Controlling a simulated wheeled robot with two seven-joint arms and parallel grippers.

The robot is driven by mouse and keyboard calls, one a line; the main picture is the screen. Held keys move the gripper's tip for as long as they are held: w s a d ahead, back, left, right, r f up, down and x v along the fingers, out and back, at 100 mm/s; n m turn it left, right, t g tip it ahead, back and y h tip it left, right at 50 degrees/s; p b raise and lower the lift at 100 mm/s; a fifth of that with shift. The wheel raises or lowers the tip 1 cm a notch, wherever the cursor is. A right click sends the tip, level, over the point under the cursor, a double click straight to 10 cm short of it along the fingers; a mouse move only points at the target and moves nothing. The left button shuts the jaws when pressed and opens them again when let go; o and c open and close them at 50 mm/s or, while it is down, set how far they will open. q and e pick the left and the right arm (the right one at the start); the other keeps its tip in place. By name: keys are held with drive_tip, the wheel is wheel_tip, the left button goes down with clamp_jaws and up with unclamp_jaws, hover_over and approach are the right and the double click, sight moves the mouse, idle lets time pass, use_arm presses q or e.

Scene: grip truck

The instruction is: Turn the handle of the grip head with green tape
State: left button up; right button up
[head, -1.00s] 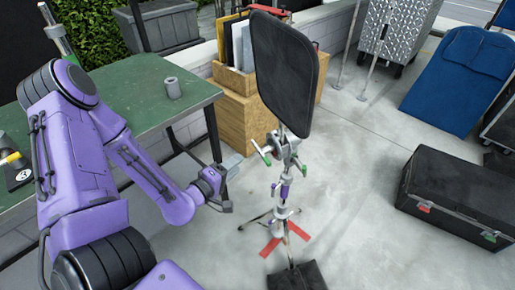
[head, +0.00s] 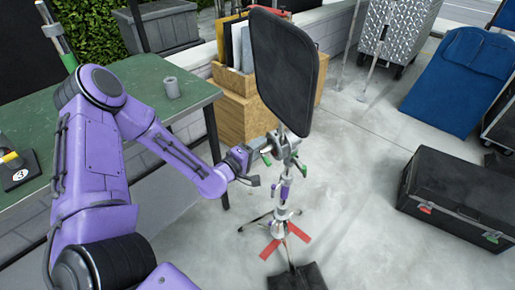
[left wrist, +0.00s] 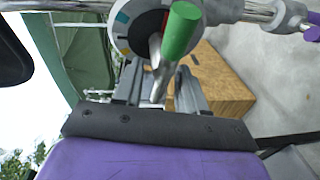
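A stand rises from the floor with a metal grip head (head: 284,147) at its top, below a black flag panel (head: 284,70). Green-taped handles show on the left (head: 266,159) and right (head: 301,165) of the head. In the left wrist view the near green handle (left wrist: 178,32) points toward the camera, in front of the round grip head disc (left wrist: 128,32). My left gripper (head: 256,166) is at the left side of the head. Its fingers (left wrist: 160,88) are apart, one on each side of the handle's metal shaft; contact is unclear. My right gripper is out of view.
A green table (head: 145,110) with a grey cylinder (head: 172,88) stands to the left. A wooden crate (head: 240,112) is behind the stand. A black case (head: 460,195) lies at right. A black bag (head: 296,278) sits at the stand's foot. Open floor lies between stand and case.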

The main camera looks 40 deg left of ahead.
use_arm(q)
clamp_jaws()
